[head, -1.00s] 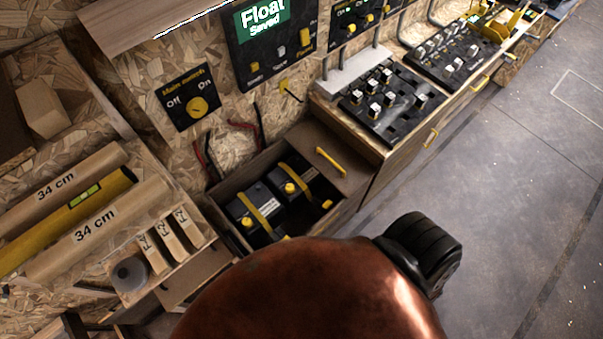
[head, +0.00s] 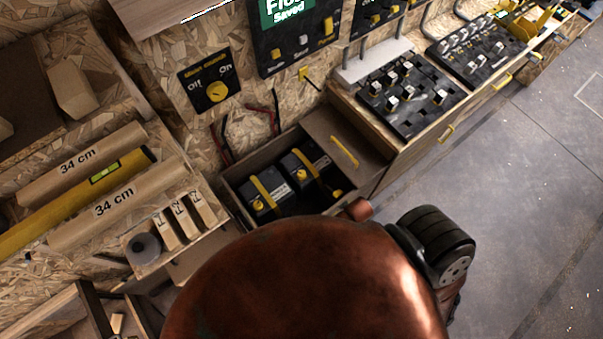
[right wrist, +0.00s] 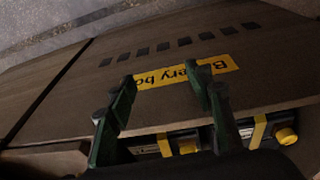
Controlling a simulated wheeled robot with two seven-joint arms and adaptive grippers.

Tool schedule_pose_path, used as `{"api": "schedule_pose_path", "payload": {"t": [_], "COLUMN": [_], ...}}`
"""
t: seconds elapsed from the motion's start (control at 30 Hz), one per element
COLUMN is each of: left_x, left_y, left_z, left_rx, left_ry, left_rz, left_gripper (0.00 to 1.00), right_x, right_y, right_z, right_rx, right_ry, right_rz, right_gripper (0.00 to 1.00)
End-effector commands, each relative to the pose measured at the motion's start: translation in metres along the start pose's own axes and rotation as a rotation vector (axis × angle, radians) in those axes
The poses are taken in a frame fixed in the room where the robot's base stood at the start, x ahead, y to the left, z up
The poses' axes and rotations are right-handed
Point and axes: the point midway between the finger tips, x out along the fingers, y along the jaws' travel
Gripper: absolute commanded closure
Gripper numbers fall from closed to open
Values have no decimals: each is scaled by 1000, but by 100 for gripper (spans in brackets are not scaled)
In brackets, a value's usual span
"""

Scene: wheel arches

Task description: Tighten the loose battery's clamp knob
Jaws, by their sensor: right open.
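Two black batteries, left (head: 268,208) and right (head: 316,172), sit in an open wooden battery box (head: 229,190). A yellow strap crosses each, and yellow knobs show at the left battery (head: 258,205) and right battery (head: 301,174). I cannot tell which clamp is loose. In the right wrist view, my right gripper (right wrist: 160,78) is open and empty, its fingers in front of the box panel with an upside-down yellow label (right wrist: 186,74). Two yellow knobs show low there, one near the fingers (right wrist: 187,147) and one farther right (right wrist: 286,135). The left gripper is out of view.
A panel with an Off/On dial (head: 216,91) is on the chipboard wall, with red and black cables below. A black board with several white-topped posts (head: 410,97) lies right of the box. Grey floor (head: 530,200) is clear at right.

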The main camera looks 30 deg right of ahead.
Motion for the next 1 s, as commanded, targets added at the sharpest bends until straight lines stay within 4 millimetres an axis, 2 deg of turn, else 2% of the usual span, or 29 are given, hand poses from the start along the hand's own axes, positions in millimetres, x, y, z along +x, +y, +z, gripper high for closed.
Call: {"api": "schedule_pose_path", "payload": {"t": [0.03, 0.23, 0.33, 0.37, 0.53, 0.77, 0.87, 1.0], "left_x": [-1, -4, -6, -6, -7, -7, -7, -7], "left_y": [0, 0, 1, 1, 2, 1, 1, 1], "left_z": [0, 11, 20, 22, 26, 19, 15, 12], "left_rx": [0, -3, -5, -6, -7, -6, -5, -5], "left_ry": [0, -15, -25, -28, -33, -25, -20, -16], "left_rz": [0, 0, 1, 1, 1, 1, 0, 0], "left_gripper": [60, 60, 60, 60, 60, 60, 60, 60], "right_x": [-13, -56, -77, -78, -73, -53, -42, -22], "right_y": [1, -1, -14, -19, -49, -85, -98, -108], "right_z": [-7, -30, -55, -62, -93, -129, -145, -175], "right_rx": [-2, -43, -139, -183, -401, -717, -884, -1193], "right_ry": [10, 33, 55, 59, 74, 87, 88, 78], "right_rz": [1, -8, -37, -50, -111, -178, -204, -234], "right_gripper": [53, 53, 53, 53, 53, 53, 53, 53]}}
